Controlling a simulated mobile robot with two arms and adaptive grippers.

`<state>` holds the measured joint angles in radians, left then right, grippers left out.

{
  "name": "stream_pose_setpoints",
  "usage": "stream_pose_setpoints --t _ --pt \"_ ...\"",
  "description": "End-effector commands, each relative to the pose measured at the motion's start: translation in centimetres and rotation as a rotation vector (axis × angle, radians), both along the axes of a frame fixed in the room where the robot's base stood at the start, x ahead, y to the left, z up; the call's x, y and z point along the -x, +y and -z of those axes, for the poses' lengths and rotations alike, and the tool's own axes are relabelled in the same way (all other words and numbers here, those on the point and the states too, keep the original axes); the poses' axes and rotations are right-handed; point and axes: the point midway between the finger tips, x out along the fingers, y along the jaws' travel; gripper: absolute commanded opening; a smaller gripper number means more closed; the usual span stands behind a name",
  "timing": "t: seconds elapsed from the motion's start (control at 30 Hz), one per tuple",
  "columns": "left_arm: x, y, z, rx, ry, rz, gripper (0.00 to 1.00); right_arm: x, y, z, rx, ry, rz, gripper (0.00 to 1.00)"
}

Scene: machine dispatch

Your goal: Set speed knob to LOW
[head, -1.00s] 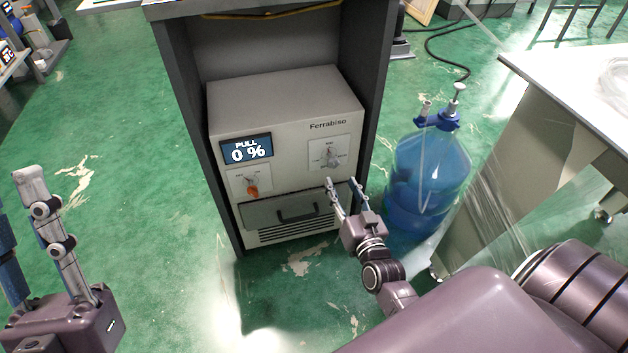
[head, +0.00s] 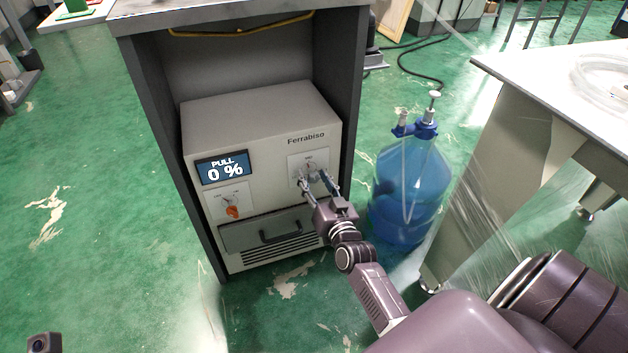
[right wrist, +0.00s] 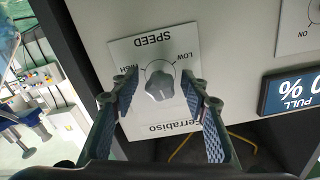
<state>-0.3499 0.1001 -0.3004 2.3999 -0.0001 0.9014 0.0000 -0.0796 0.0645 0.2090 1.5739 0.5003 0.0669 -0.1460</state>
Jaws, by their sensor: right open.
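The grey speed knob (right wrist: 159,86) sits on a white plate (right wrist: 122,56) marked SPEED, on the front of the Ferrabiso machine (head: 262,110). In the right wrist view the plate is upside down, with HIGH to the knob's left and LOW to its right. Where the knob points is unclear. My right gripper (head: 315,181) is open in front of the plate. Its fingers stand on either side of the knob, with a gap on each side in the right wrist view. Only a tip of my left gripper (head: 44,342) shows at the bottom left.
The display (head: 223,168) reads PULL 0 %. An orange knob (head: 232,211) is below it, above a drawer handle (head: 281,231). A dark cabinet (head: 352,100) frames the machine. A blue water jug (head: 411,190) and a white-topped table (head: 540,80) stand to the right.

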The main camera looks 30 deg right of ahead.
Motion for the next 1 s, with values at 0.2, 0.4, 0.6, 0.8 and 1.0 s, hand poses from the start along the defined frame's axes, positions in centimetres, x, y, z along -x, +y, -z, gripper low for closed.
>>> stream_pose_setpoints --t 0.2,0.4,0.6,0.8,1.0 --pt "0.0 0.0 0.0 0.0 0.001 0.0 0.26 0.0 0.0 0.0 0.0 0.0 0.0 0.33" --pt "0.0 0.0 0.0 -0.001 0.002 0.0 0.26 0.0 0.0 0.0 0.0 0.0 0.0 0.11" --pt "0.0 0.0 0.0 -0.001 0.002 0.0 0.26 0.0 0.0 0.0 0.001 0.0 0.0 0.0" --pt "-0.1 0.0 -0.4 -0.001 0.003 0.0 0.26 0.0 0.0 -0.1 0.023 0.006 0.0 0.0" --pt "-0.1 0.0 -1.3 -0.001 0.003 0.0 0.26 0.0 0.0 -0.2 0.095 0.024 0.0 0.0"
